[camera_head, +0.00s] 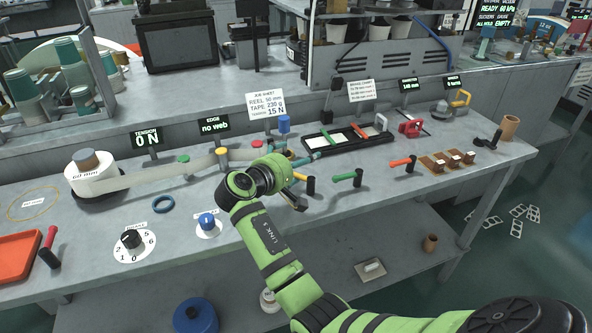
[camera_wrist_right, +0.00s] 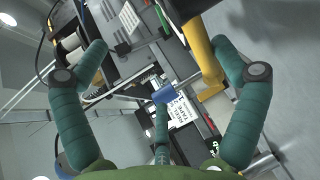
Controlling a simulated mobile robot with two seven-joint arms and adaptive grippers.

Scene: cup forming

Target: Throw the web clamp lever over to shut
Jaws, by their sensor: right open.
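No part is labelled as the web clamp, so I cannot tell its lever for sure. A blue-capped upright part (camera_head: 284,124) stands by the job sheet, past the end of the visible pale web (camera_head: 140,175); a blue part (camera_wrist_right: 165,95) also shows in the wrist view. My right gripper (camera_head: 306,170) is above the bench, in front of the blue-capped part, with teal fingers spread. In the wrist view, the right gripper (camera_wrist_right: 158,50) is open with nothing between its fingers; a yellow part (camera_wrist_right: 203,62) shows beyond, near its right finger. My forearm and wrist hide some bench behind them. My left gripper is not in view.
The white reel (camera_head: 95,180) stands at left. The bench front near the dials is mostly clear.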

